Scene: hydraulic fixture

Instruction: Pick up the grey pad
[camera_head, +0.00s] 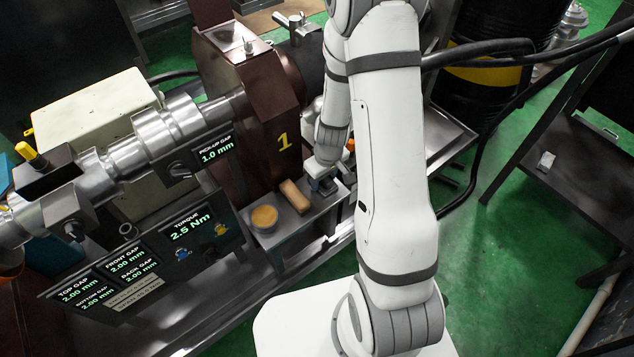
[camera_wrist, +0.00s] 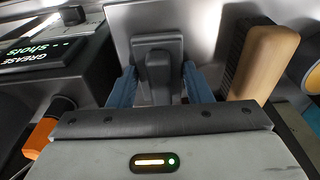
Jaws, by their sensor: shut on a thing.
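The grey pad (camera_wrist: 158,48) is a dark grey block with a raised grip, seen in the middle of the wrist view. My gripper (camera_wrist: 160,88) has its two blue fingers on either side of the raised grip and is shut on it. In the head view my gripper (camera_head: 323,187) is at the right end of a small metal shelf (camera_head: 285,232). The pad cannot be made out clearly there behind the fingers. I cannot tell whether the pad is clear of the surface under it.
A wooden brush (camera_wrist: 265,62) with dark bristles is just right of the pad; it also shows in the head view (camera_head: 294,196). A round tin (camera_head: 264,217) with yellow-orange contents stands left of it. A grease display (camera_wrist: 40,55) is to the left in the wrist view.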

